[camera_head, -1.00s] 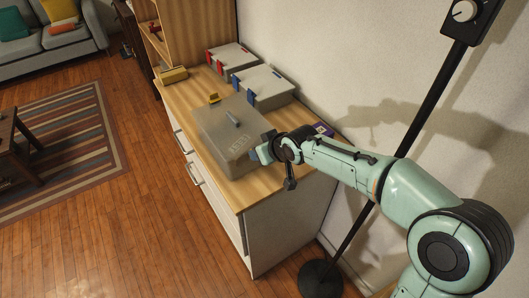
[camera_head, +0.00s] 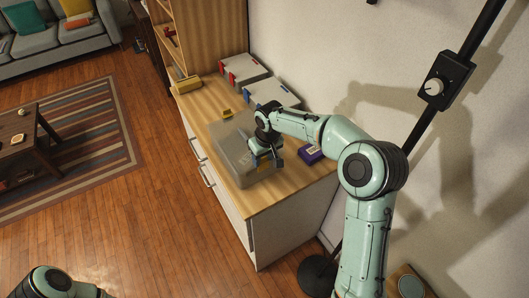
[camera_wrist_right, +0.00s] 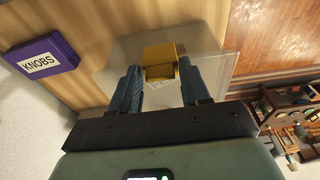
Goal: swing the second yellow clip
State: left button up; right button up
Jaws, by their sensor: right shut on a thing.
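The grey translucent case (camera_head: 229,150) lies on the wooden cabinet top, its lid seemingly down. The second yellow clip (camera_wrist_right: 160,55) is at the near edge, between the fingers of my right gripper (camera_wrist_right: 160,72) in the right wrist view. My right gripper (camera_head: 266,164) is shut on this clip, reaching down over the near end of the case. My arm and gripper hide part of the case and its handle. A piece of my left arm shows at the bottom left, but its gripper is out of view.
A purple box marked KNOBS (camera_wrist_right: 40,62) lies beside the case, on the wall side; it also shows in the head view (camera_head: 311,154). Two grey cases, with red clips (camera_head: 243,69) and blue clips (camera_head: 272,92), stand behind. A yellow object (camera_head: 187,85) lies at the far left.

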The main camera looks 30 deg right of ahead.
pick_arm(q)
jog(key=shift+r, duration=0.1)
pick_arm(e)
jog(key=shift+f, duration=0.15)
jog(key=o, duration=0.8)
jog(key=shift+r, duration=0.6)
pick_arm(q)
jog(key=shift+w+r+p, duration=0.45)
jog(key=shift+w+r, duration=0.1)
jog(key=shift+w, duration=0.15)
pick_arm(e)
jog(key=r, duration=0.4)
jog(key=s+r, duration=0.1)
jog(key=r, duration=0.3)
jog(key=s+r, duration=0.1)
jog(key=r, duration=0.3)
jog(key=shift+s+d, duration=0.1)
